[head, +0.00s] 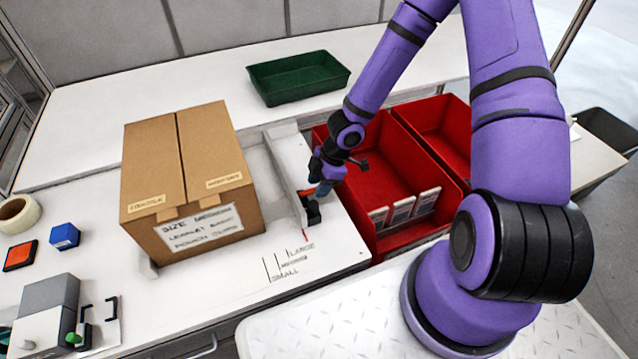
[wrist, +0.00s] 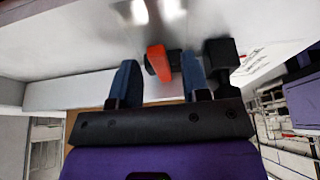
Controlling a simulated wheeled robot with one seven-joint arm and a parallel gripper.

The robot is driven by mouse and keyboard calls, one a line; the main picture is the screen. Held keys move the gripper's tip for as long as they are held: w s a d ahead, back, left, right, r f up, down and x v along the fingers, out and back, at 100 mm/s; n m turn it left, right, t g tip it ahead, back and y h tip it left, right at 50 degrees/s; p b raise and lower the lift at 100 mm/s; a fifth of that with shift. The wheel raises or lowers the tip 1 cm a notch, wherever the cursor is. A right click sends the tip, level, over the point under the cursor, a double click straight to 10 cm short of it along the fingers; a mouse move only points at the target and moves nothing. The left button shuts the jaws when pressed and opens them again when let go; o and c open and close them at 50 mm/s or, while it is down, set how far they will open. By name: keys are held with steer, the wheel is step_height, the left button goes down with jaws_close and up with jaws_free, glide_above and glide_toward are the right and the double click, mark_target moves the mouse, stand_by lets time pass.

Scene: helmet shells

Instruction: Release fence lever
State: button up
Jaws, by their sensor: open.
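The fence lever (wrist: 157,63) is orange-red and shows in the wrist view between the two blue fingers of my gripper (wrist: 160,66). The fingers are apart, and I cannot tell whether either one touches it. A black block (wrist: 219,55) is just right of the right finger. In the head view my gripper (head: 322,187) is low at the near end of the pale fence (head: 283,168). The lever (head: 306,192) shows there as a small orange patch, partly hidden by the gripper, with the black block (head: 313,211) below it.
A cardboard box (head: 190,180) stands left of the fence. Size lines marked large to small (head: 285,265) are on the table in front. Red bins (head: 385,150) lie to the right. A green tray (head: 298,77) is behind. A blue block (head: 65,236) sits far left.

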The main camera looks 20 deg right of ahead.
mark_target(307, 191)
jaws_close()
steer(key=shift+r, duration=0.1)
steer(key=h, duration=0.1)
steer(key=a+r+h, duration=0.1)
steer(key=h, duration=0.2)
steer(key=shift+a+r, duration=0.15)
steer(key=shift+r, duration=0.15)
steer(key=h, duration=0.1)
steer(key=a+h, duration=0.1)
steer(key=h, duration=0.1)
steer(key=shift+a+r, duration=0.1)
steer(key=shift+r, duration=0.3)
steer(key=shift+a+r+h, duration=0.15)
steer(key=shift+a+h, duration=0.1)
steer(key=shift+h, duration=0.5)
steer(key=shift+a+r+h, duration=0.1)
steer(key=shift+a+h, duration=0.1)
steer(key=shift+h, duration=0.55)
